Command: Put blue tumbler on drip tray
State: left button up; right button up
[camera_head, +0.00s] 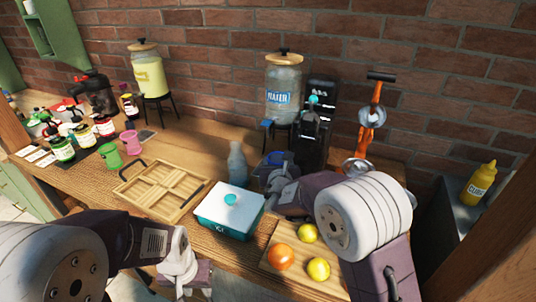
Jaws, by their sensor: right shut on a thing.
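The water dispenser (284,92) stands on a black stand at the back, with a blue tap at its front. My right gripper (272,168) is below that tap, shut on a dark blue thing that looks like the blue tumbler (275,157). Only a part of the tumbler shows; my gripper and arm hide the rest. I cannot make out the drip tray, and the area under the tap is partly covered. My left gripper (188,285) is low at the front, left of the teal and white box; its fingers do not show clearly.
A teal and white box (228,210), a grey bottle (237,163) and a divided wooden tray (162,187) stand left of my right gripper. A board (288,262) with fruit is in front. A black machine (316,125) and an orange press (371,118) stand behind.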

jog(key=w+a+f+p, duration=0.1)
jog(key=w, duration=0.1)
jog(key=w+a+f+p, duration=0.1)
jog(key=w, duration=0.2)
jog(key=w+a+f+p, duration=0.1)
jog(key=w, duration=0.2)
jog(key=shift+w+f, duration=0.2)
jog(key=shift+f, duration=0.05)
jog(key=shift+s, duration=0.1)
jog(key=shift+f+b, duration=0.15)
jog(key=shift+b, duration=0.15)
jog(key=o, duration=1.4)
jog(key=shift+c, duration=0.2)
